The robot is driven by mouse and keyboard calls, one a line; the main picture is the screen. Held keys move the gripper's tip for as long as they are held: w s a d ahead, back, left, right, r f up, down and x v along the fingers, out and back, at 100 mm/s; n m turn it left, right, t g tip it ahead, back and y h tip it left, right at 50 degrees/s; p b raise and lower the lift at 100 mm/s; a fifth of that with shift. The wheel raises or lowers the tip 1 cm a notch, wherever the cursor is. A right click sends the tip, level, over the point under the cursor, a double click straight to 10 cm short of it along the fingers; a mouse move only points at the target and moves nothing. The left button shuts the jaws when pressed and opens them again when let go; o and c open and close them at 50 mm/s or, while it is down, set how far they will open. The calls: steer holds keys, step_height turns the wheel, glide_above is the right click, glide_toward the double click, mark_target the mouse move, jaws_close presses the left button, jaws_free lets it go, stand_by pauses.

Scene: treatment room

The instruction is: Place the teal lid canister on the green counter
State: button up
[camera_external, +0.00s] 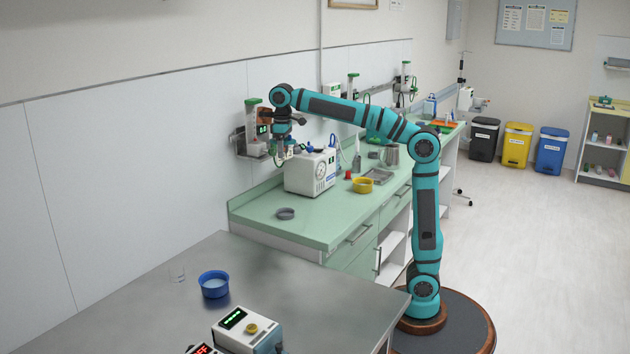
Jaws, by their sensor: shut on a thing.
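My gripper (281,153) hangs pointing down at the end of my outstretched arm. It is in front of the wall, beside a small wall shelf (243,148) and above the far edge of the green counter. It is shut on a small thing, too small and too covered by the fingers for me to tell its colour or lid. I cannot clearly pick out a teal lid canister in this view. The green counter (325,226) runs along the wall below, and its near end is mostly bare.
A white box with a dial (310,174) stands just right of my gripper. A grey ring-like dish (286,214), a yellow bowl (362,185) and a metal jug (391,155) are on the counter. A blue bowl (214,285) stands on the metal table (130,315) in front.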

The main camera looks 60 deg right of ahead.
steer(key=s+d+r, duration=0.1)
steer(key=d+r, duration=0.1)
steer(key=d, duration=0.9)
steer(key=s+d+r, duration=0.1)
steer(key=d+r, duration=0.2)
steer(key=d, duration=0.9)
steer(key=s+d+f+m, duration=0.2)
steer(key=d, duration=1.2)
steer(key=s+d+f+m, duration=0.2)
steer(key=d, duration=1.1)
steer(key=s+d+f+m, duration=0.1)
steer(key=s+d+f, duration=0.15)
steer(key=d, duration=1.15)
steer(key=w+d+f+n, duration=0.1)
steer(key=w+d+f, duration=0.3)
steer(key=w+d, duration=0.25)
step_height(320, 180, down, 13)
steer(key=shift+w+d+f, duration=0.35)
steer(key=shift+w+d, duration=0.35)
steer(key=shift+d, duration=0.5)
steer(key=shift+w+d+f, duration=0.4)
steer(key=shift+w+d, duration=0.25)
steer(key=shift+d, duration=0.5)
steer(key=shift+w+d+f, duration=0.35)
steer(key=shift+w+d, duration=0.35)
steer(key=shift+d, duration=0.5)
steer(key=shift+f, duration=0.1)
